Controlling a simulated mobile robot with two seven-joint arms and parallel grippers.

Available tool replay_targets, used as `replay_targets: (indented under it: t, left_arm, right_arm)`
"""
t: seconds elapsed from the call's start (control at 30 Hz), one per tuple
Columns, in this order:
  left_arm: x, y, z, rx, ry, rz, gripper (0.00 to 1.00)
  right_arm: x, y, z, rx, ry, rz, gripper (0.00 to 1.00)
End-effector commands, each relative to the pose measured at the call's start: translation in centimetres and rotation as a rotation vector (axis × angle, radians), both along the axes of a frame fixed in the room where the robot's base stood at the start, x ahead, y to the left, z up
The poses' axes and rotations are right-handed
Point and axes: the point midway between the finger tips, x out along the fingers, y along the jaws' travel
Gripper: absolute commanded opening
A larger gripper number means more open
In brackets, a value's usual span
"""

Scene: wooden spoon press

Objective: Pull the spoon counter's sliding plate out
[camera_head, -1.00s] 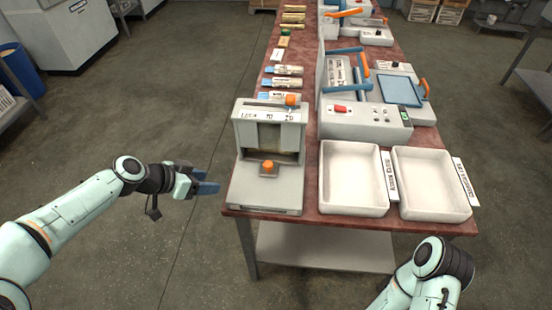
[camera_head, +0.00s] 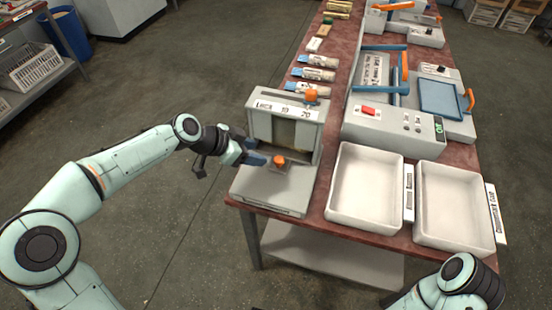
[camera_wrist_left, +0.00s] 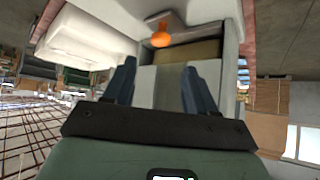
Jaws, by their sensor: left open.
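The spoon counter (camera_head: 277,197) is a grey box at the near left corner of the table, with a tall upright frame and a dark window. An orange knob (camera_head: 279,160) stands on a small grey mount low at the front of the window. The knob also shows in the left wrist view (camera_wrist_left: 160,39). My left gripper (camera_head: 263,160) is open just left of the knob, its blue fingers apart and empty. In the left wrist view the fingers (camera_wrist_left: 160,88) point toward the counter, with the knob beyond their tips. My right gripper is out of view; only the right arm shows.
Two white trays (camera_head: 333,213) stand right of the counter, near the table's front edge. Several labelled packs (camera_head: 313,74) lie behind the counter. The floor left of the table is clear.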

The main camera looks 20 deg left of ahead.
Motion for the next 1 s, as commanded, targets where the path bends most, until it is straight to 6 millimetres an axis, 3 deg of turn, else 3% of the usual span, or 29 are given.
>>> replay_targets:
  t: [0.53, 1.0]
  left_arm:
    - [4.1, -4.5, -5.9, -0.003, -0.001, -0.003, 0.56]
    - [4.7, -5.1, -6.8, 0.000, -0.001, 0.001, 0.56]
  right_arm:
    - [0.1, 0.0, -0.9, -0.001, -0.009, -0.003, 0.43]
    - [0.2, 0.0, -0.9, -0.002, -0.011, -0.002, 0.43]
